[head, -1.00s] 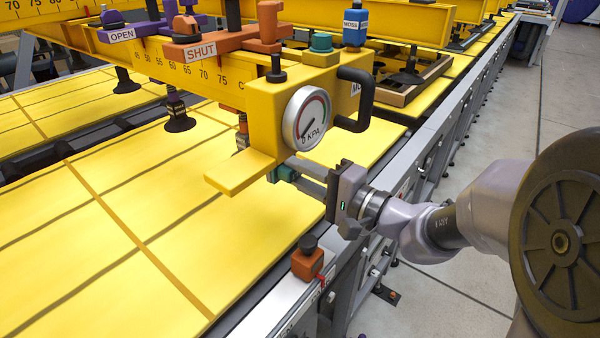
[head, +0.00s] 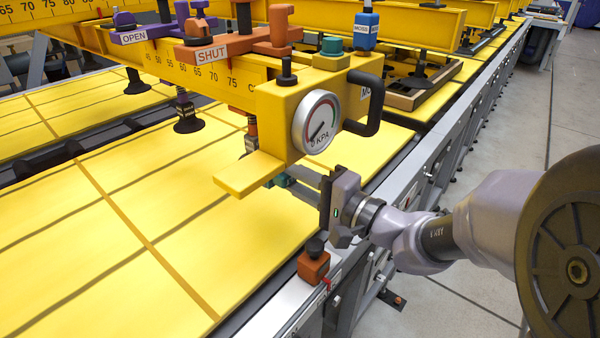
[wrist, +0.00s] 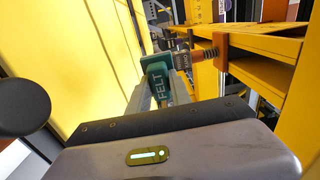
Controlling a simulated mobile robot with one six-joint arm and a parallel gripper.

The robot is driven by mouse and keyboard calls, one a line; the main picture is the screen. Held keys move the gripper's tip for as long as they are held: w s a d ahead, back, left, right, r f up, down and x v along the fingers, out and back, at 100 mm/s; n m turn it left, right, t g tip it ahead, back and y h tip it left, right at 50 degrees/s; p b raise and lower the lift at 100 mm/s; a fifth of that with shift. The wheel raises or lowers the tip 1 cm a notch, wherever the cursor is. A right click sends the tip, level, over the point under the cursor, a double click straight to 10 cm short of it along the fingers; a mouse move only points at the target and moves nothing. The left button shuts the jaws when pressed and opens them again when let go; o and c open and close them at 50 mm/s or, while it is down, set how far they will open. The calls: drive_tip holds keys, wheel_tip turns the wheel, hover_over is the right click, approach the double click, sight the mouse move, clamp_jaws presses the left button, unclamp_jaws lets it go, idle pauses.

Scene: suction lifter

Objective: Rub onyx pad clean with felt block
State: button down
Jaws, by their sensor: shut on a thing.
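My gripper (head: 287,181) is shut on the teal felt block (wrist: 157,83), whose label reads FELT in the wrist view. In the head view the gripper reaches under the front end of the yellow lifter beam, and the felt block (head: 281,180) is mostly hidden by the beam's ledge. In the wrist view a dark labelled piece (wrist: 182,62), seemingly the onyx pad, sits right by the block on a sprung stem with an orange collar. Its label is small and sideways. I cannot tell whether block and pad touch.
The yellow lifter (head: 275,105) carries a gauge (head: 316,122), a black handle (head: 371,105) and SHUT (head: 205,52) and OPEN (head: 140,35) sliders. Yellow panels (head: 110,240) lie below. An orange block with a black knob (head: 313,264) stands on the near rail. The floor at right is clear.

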drive_tip(key=shift+s+a, duration=0.65)
drive_tip(key=shift+s, duration=0.3)
drive_tip(key=shift+w+d, duration=0.65)
drive_tip(key=shift+w, duration=0.25)
drive_tip(key=shift+w+d, duration=0.6)
drive_tip(key=shift+w, duration=0.3)
drive_tip(key=shift+s+a, duration=0.7)
drive_tip(key=shift+s, duration=0.2)
drive_tip(key=shift+s+a, duration=0.65)
drive_tip(key=shift+s, duration=0.2)
drive_tip(key=shift+w+d, duration=0.7)
drive_tip(key=shift+w, duration=0.2)
drive_tip(key=shift+w+d, duration=0.65)
drive_tip(key=shift+w, duration=0.2)
drive_tip(key=shift+d, duration=0.1)
drive_tip(key=shift+v, duration=2.9)
